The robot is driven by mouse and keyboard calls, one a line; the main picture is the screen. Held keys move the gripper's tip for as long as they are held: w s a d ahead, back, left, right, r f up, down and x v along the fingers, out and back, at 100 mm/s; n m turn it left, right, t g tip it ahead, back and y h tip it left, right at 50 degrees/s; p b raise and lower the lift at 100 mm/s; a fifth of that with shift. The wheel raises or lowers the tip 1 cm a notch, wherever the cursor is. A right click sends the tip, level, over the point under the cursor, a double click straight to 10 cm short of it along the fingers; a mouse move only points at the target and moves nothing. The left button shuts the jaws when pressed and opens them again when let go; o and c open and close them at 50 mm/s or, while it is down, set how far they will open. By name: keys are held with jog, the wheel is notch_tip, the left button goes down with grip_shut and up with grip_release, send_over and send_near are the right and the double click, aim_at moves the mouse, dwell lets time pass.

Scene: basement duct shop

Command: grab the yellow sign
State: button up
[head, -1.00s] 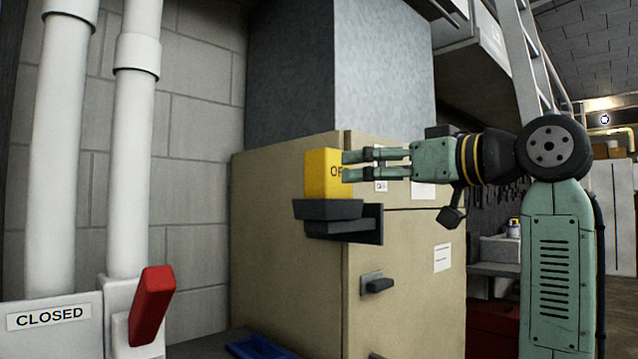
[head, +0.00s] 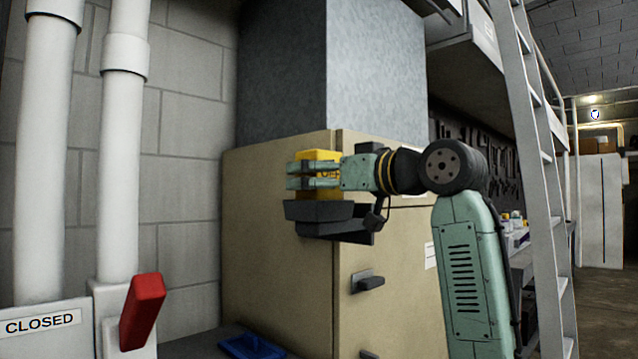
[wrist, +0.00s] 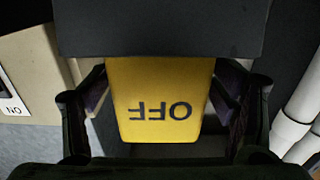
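The yellow sign (head: 320,156) is a block with dark "OFF" lettering, standing in a dark holder (head: 318,212) on the side of a tan cabinet. My gripper (head: 300,175) is at the sign, its fingers level and partly hiding the sign in the head view. In the wrist view the sign (wrist: 160,100) lies between the two fingers, its lettering upside down.
The tan cabinet (head: 275,260) stands behind the holder, with a dark handle (head: 368,283) below. At left are white pipes (head: 122,150), a red lever (head: 142,310) and a "CLOSED" plate (head: 40,322). A blue item (head: 250,346) lies low. A ladder (head: 540,150) rises at right.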

jog(key=c, duration=1.3)
jog(key=shift+o, duration=0.2)
jog(key=shift+r, duration=0.1)
